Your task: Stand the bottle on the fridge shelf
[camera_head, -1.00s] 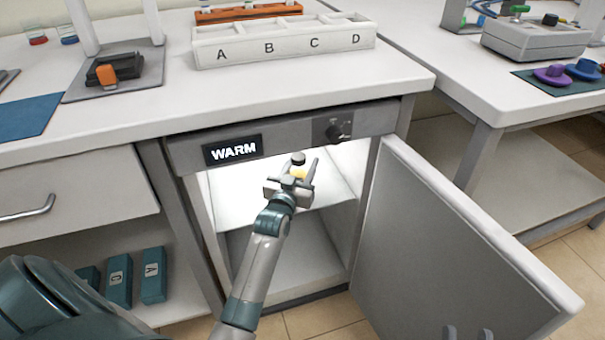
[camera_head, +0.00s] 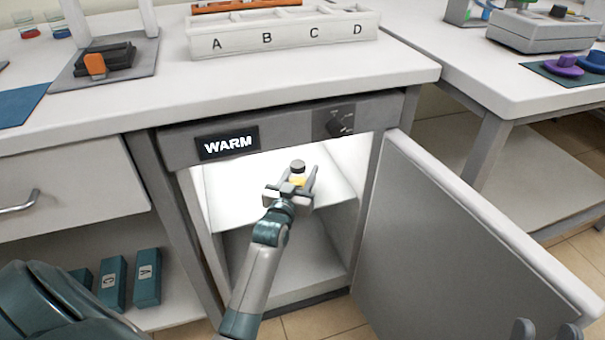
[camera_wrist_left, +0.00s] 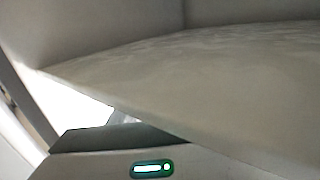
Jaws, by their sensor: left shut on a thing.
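The small bottle (camera_head: 298,181), with a dark cap and yellow body, is inside the open, lit fridge (camera_head: 265,147) marked WARM. My left gripper (camera_head: 291,190) is shut on the bottle and holds it roughly upright over the white upper shelf (camera_head: 236,212). The gripper hides the bottle's base, so I cannot tell whether it touches the shelf. The left wrist view shows pale close surfaces and a bright patch, but no clear bottle. My right gripper (camera_head: 546,331) shows only as two separated fingertips at the bottom right edge, with nothing seen between them.
The fridge door (camera_head: 450,250) stands open to the right. A lower compartment (camera_head: 285,262) is below the shelf and looks empty. The counter above bears a white rack (camera_head: 285,38) lettered A to D. Teal boxes (camera_head: 147,278) stand on a low shelf at left.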

